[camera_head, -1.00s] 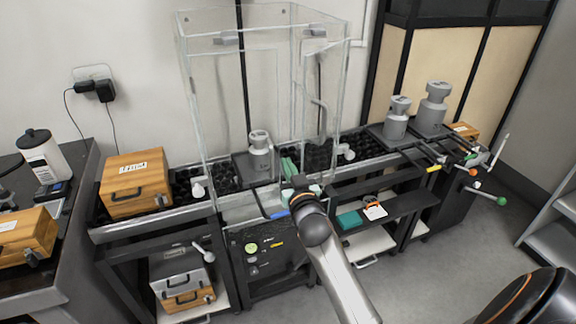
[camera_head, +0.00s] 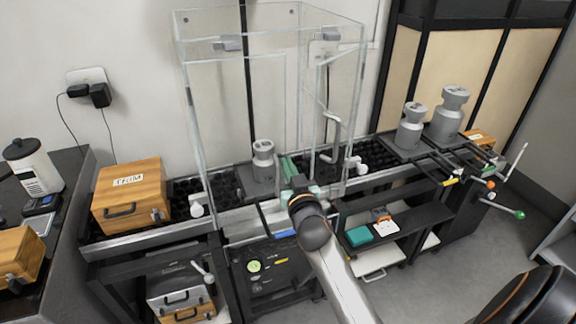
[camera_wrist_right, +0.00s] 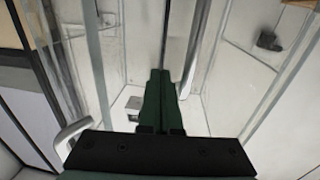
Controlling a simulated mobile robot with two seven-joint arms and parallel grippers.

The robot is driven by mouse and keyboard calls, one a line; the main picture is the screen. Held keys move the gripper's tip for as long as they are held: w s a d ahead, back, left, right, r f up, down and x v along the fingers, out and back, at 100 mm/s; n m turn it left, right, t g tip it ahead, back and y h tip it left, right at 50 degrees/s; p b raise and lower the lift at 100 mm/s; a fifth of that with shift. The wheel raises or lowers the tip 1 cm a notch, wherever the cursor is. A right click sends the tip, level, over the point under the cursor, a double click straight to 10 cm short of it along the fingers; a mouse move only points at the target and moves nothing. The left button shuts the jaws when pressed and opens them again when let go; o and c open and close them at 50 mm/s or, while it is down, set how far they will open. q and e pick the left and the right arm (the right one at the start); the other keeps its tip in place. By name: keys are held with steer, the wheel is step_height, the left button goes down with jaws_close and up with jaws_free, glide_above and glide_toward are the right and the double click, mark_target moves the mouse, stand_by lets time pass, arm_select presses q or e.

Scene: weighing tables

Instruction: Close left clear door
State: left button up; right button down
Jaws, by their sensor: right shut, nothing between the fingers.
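A tall clear enclosure (camera_head: 196,105) stands on the middle table. A clear panel (camera_head: 240,120) at its left front is see-through; whether it is the left door, and how far it stands open, I cannot tell. A bent grey handle (camera_head: 334,140) shows on the enclosure's right side. My right gripper (camera_head: 289,170) has green fingers, shut and empty, at the enclosure's front. In the right wrist view the shut fingers (camera_wrist_right: 157,95) point between clear panels, with a pale handle (camera_wrist_right: 72,133) at lower left. Contact with a panel is unclear. My left gripper is out of view.
A grey weight (camera_head: 263,160) stands inside the enclosure. A wooden case (camera_head: 132,195) is at its left. Two grey weights (camera_head: 411,130) (camera_head: 450,112) stand to the right. A shelf (camera_head: 400,220) below holds small items.

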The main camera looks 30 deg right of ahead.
stand_by(0.3)
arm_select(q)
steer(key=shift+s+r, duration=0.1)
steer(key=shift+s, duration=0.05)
arm_select(e)
steer(key=shift+x, duration=1.25)
steer(key=shift+d+r, duration=0.2)
steer(key=shift+r, duration=0.1)
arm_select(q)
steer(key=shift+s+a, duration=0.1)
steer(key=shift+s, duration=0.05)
arm_select(e)
steer(key=shift+s, duration=0.1)
